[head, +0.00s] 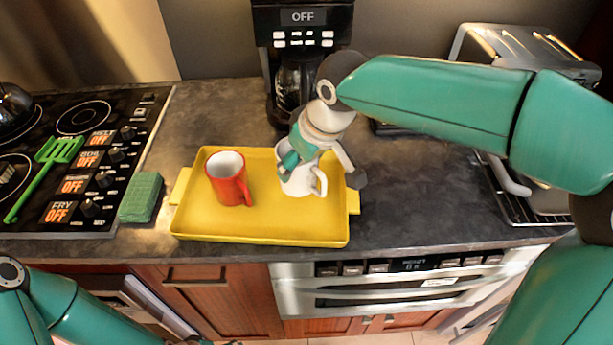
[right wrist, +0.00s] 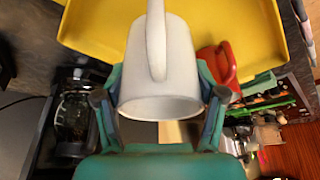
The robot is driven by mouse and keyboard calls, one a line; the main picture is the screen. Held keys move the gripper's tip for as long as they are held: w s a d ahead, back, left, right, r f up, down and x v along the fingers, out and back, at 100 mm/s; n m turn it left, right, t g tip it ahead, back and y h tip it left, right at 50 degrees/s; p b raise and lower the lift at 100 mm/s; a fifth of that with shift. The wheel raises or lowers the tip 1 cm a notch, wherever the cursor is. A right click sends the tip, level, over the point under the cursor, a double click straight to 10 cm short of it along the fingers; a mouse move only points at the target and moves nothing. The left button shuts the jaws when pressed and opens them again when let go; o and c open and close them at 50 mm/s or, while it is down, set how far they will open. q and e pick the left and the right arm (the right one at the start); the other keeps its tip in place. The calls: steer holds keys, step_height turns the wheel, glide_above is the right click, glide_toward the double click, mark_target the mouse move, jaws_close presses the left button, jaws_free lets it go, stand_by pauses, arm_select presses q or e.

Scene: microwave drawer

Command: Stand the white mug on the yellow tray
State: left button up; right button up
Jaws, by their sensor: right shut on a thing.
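The white mug (head: 300,181) is upright over the right part of the yellow tray (head: 250,226), its handle toward the lower right. I cannot tell whether its base touches the tray. My right gripper (head: 316,165) is shut on the mug from above and hides part of its rim. In the right wrist view, the mug (right wrist: 165,60) sits between the two fingers (right wrist: 162,95), with the tray (right wrist: 92,22) beyond it. Of my left gripper, only a small part shows at the bottom edge of the head view (head: 205,342).
A red mug (head: 228,180) stands on the tray's left part. A green sponge (head: 141,197) lies left of the tray, near the stovetop (head: 70,160) with a green spatula (head: 45,170). A coffee maker (head: 298,50) stands behind; a toaster (head: 510,45) is at back right.

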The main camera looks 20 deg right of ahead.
mark_target(301, 178)
steer(key=shift+f, duration=2.15)
steer(key=shift+f+b, duration=0.2)
steer(key=shift+b, duration=0.1)
steer(key=o, duration=1.4)
steer(key=shift+o, duration=0.2)
steer(key=shift+r, duration=0.1)
steer(key=v, duration=1.2)
steer(key=shift+p, duration=0.35)
